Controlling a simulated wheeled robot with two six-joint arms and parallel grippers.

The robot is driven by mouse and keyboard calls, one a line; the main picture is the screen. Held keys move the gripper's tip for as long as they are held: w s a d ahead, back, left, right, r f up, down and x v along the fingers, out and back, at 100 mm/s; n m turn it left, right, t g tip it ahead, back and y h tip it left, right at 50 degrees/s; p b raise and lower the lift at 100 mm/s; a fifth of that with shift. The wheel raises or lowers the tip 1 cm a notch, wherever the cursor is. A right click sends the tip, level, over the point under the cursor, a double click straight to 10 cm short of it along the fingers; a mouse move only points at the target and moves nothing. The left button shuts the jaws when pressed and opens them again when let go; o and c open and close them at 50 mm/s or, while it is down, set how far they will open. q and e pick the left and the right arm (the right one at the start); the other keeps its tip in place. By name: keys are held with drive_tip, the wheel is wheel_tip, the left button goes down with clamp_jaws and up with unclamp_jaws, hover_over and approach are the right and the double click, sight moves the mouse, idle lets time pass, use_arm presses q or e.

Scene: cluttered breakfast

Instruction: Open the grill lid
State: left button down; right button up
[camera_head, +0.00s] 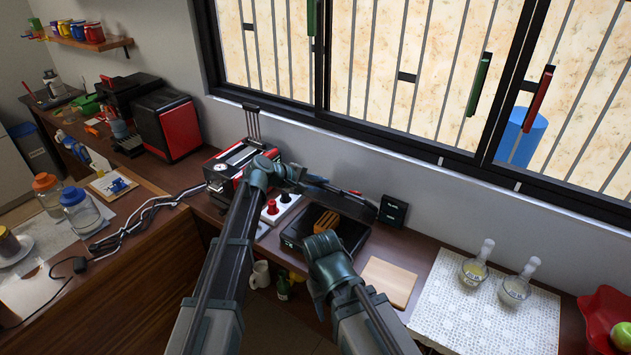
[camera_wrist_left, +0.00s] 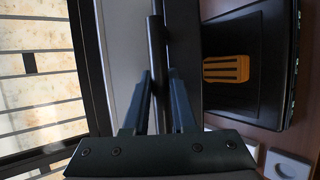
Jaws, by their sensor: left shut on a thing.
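The grill (camera_head: 357,238) is a low black appliance on the counter below the window. It stands open, with its dark lid (camera_head: 345,199) raised along the back edge. An orange slatted piece (camera_head: 326,221) lies inside, also seen in the left wrist view (camera_wrist_left: 226,69). My left gripper (camera_wrist_left: 158,78) is shut on a dark bar, the lid handle (camera_wrist_left: 155,45), with one finger on each side. In the head view my left gripper (camera_head: 335,188) is at the lid, partly hidden by its arm.
The window wall is close behind.

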use_arm(q)
drive_tip(key=w+d+r+n+g+y+p, duration=0.1)
drive_tip(key=w+d+r+g+y+p, duration=0.1)
drive_tip(key=w+d+r+p, duration=0.2)
drive_tip(key=shift+w+d+g+y+p, duration=0.35)
drive_tip(key=shift+w+d+p, duration=1.35)
drive_tip(key=shift+w, duration=1.2)
drive_tip(key=shift+a+r, duration=0.1)
drive_tip(key=shift+a, duration=0.05)
drive_tip(key=c, duration=0.7)
unclamp_jaws()
drive_tip(key=shift+c, duration=0.2)
drive_tip(key=shift+r, duration=0.1)
drive_tip(key=p+v, duration=1.1)
drive_tip(key=v, duration=0.2)
drive_tip(key=shift+a+r, duration=0.2)
drive_tip(key=shift+a, duration=0.15)
